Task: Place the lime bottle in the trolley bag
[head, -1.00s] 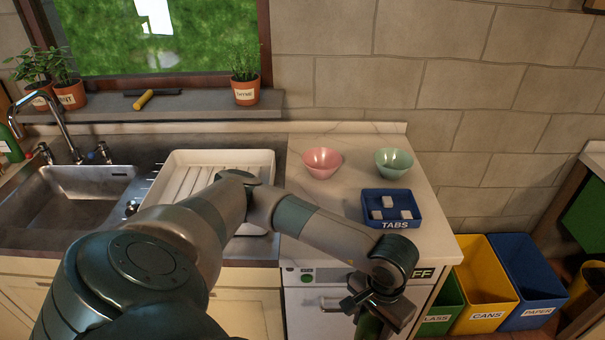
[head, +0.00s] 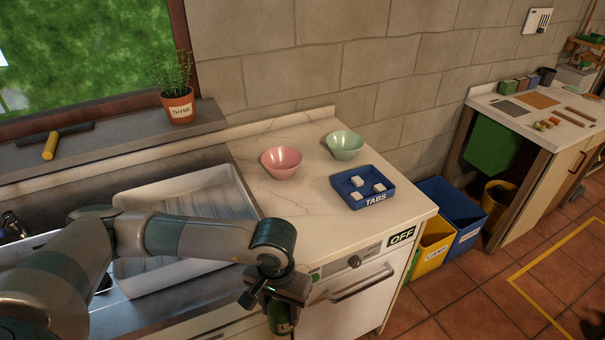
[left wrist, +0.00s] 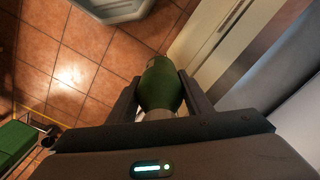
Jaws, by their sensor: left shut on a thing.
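My left gripper (head: 277,294) is in front of the dishwasher, below counter height. It is shut on a green bottle (head: 281,318), of which only a short part shows in the head view. In the left wrist view the green bottle (left wrist: 160,88) sits between the two fingers (left wrist: 158,98), above the tiled floor. I cannot tell from its colour alone whether it is the lime bottle. No trolley bag that I can make out is in view. My right gripper is not in view.
The counter holds a pink bowl (head: 281,162), a green bowl (head: 345,146) and a blue TABS tray (head: 352,199). A white dish rack (head: 133,277) stands by the sink. Yellow (head: 431,250) and blue (head: 468,236) bins stand right of the counter. Tiled floor (head: 470,305) is open at the right.

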